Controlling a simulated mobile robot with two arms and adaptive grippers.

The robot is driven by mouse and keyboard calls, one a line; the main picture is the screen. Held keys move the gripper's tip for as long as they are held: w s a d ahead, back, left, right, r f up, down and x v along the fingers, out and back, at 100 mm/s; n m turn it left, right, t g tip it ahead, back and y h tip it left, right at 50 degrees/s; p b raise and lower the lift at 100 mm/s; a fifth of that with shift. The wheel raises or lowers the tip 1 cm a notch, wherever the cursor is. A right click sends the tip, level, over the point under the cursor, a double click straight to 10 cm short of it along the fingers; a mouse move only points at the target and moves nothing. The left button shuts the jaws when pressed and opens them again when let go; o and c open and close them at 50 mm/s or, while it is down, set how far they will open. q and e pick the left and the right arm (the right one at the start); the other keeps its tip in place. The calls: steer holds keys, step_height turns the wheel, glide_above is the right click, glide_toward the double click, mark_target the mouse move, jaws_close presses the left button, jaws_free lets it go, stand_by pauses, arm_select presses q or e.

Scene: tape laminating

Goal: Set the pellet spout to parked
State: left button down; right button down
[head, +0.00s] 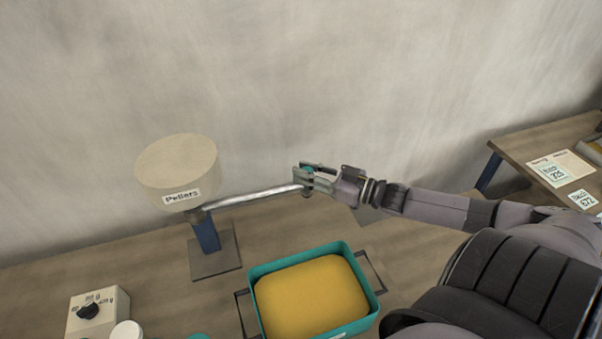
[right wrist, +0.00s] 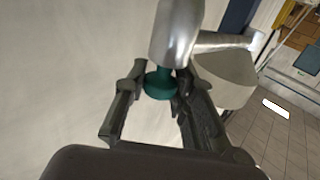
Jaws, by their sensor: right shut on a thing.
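The pellet spout (head: 258,196) is a silver tube that runs right from under the cream drum labelled Pellets (head: 180,168). The drum stands on a blue post (head: 206,236) with a flat base plate. My right gripper (head: 303,178) is at the spout's outer end, shut on its teal knob (right wrist: 160,84). In the right wrist view, the knob sits between the two fingers, and the spout's metal end (right wrist: 178,32) is just beyond it. The fingers partly cover the knob in the head view. My left gripper is not in view.
A teal tub (head: 376,303) with yellow contents stands on the bench in front of the spout's end. A box with a black dial (head: 88,311) and a white cap (head: 127,331) are at the lower left. A side table (head: 512,150) with papers is at right.

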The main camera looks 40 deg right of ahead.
steer(key=shift+w+d+r, duration=0.1)
steer(key=shift+w+r, duration=0.05)
steer(key=shift+r, duration=0.15)
steer(key=c, duration=1.7)
jaws_free()
steer(key=o, duration=0.4)
steer(key=shift+w+f, duration=0.1)
steer(key=shift+f, duration=0.1)
steer(key=shift+s+d+f, duration=0.1)
steer(key=shift+s+d, duration=0.1)
steer(key=shift+s, duration=0.35)
steer(key=v, duration=1.1)
